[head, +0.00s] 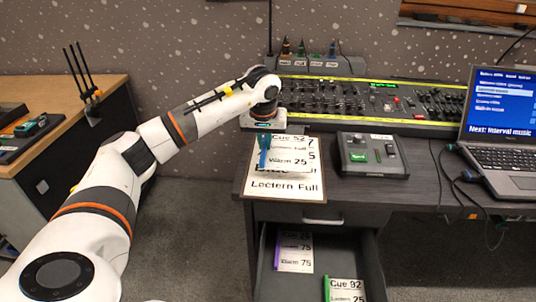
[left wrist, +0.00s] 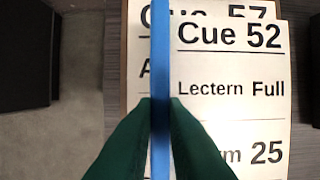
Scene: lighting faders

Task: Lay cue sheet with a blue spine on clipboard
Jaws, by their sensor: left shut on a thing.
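The cue sheet with a blue spine (head: 290,160), reading "Cue 52", is over the clipboard (head: 318,197) at the desk's left end. My left gripper (head: 264,138) is shut on its blue spine, near the sheet's left edge. In the left wrist view the green fingertips (left wrist: 160,108) pinch the spine (left wrist: 161,50), and the cue sheet (left wrist: 230,65) extends right. Larger print on the clipboard shows beneath and is partly covered. I cannot tell whether the held sheet touches it. My right gripper is out of view.
An open drawer (head: 345,240) below the desk holds a purple-spined sheet (head: 295,252) and a green-spined sheet (head: 346,290). A small control box (head: 372,155) stands right of the clipboard. The fader console (head: 370,102) lies behind, and a laptop (head: 505,130) stands at right.

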